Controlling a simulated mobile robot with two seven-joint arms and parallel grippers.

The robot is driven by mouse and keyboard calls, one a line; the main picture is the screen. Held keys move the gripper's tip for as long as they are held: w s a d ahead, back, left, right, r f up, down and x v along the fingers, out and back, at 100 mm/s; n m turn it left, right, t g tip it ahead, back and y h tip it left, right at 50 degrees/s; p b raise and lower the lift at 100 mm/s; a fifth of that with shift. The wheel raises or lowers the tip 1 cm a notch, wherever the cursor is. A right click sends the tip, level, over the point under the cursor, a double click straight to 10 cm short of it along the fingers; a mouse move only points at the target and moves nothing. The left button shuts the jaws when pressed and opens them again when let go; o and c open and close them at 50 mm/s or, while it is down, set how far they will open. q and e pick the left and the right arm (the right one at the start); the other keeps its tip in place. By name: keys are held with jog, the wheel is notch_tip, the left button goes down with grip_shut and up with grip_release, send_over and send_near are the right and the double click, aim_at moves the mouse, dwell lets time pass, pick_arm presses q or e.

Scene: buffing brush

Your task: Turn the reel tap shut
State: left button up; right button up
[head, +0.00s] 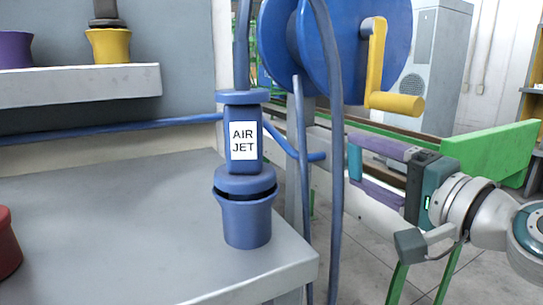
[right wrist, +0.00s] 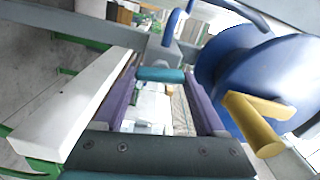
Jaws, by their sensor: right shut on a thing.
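My right gripper (head: 352,165) reaches in from the right in the head view, below the blue hose reel (head: 350,60). Its purple fingers point left, and their tips are at the blue hose. My left gripper is not in view.
The reel's yellow crank (head: 376,55) hangs close above the right gripper. A blue air jet tool (head: 246,180) stands in a blue holder at the grey table's (head: 150,230) right edge. A green rail (head: 490,155) runs behind the right arm.

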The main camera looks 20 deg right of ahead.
jog(key=shift+m, duration=1)
jog(key=o, duration=1.3)
jog(key=s, duration=0.3)
jog(key=s+b, duration=0.1)
jog(key=s, duration=0.2)
jog(key=s+b, duration=0.1)
jog(key=s, duration=0.3)
jog(key=shift+d, duration=0.35)
